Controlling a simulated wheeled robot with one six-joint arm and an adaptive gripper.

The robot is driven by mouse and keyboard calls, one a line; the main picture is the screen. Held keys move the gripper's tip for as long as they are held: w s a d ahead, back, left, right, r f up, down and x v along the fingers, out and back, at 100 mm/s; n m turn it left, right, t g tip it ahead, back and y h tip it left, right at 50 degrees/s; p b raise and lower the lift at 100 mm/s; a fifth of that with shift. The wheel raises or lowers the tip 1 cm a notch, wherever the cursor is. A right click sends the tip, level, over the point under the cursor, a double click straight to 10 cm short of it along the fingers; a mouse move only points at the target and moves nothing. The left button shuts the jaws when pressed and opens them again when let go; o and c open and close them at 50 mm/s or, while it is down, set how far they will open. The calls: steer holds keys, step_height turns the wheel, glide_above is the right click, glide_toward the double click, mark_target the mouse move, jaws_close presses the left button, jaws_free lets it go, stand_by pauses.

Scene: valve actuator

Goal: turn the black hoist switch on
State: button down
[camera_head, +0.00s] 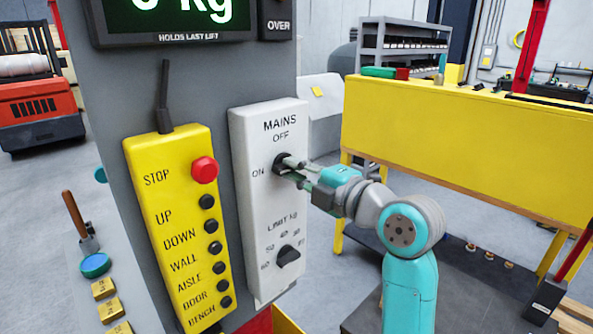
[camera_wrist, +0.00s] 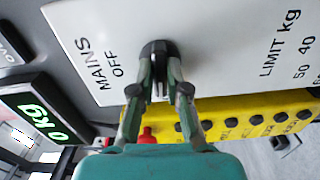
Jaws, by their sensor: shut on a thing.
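The black hoist switch (camera_head: 287,160) is a rotary knob on the white MAINS panel (camera_head: 262,125). OFF is printed above it and ON to its left. My gripper (camera_head: 298,171) reaches it from the right and is shut on the knob. In the wrist view, the black knob (camera_wrist: 157,48) sits at the tips of my gripper (camera_wrist: 160,82), whose fingers flank its grip. The fingers partly hide the knob, and I cannot tell exactly which way it points.
A LIMIT kg knob (camera_head: 288,256) sits lower on the white panel. A yellow pendant (camera_head: 180,225) with a red STOP button (camera_head: 205,170) and several black buttons is to the left. A kg display (camera_wrist: 42,112) shows 0. A yellow bench (camera_head: 450,145) stands behind my arm.

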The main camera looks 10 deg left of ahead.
stand_by(0.3)
steer(key=c, duration=1.2)
jaws_free()
steer(key=shift+o, duration=0.2)
steer(key=v, duration=1.2)
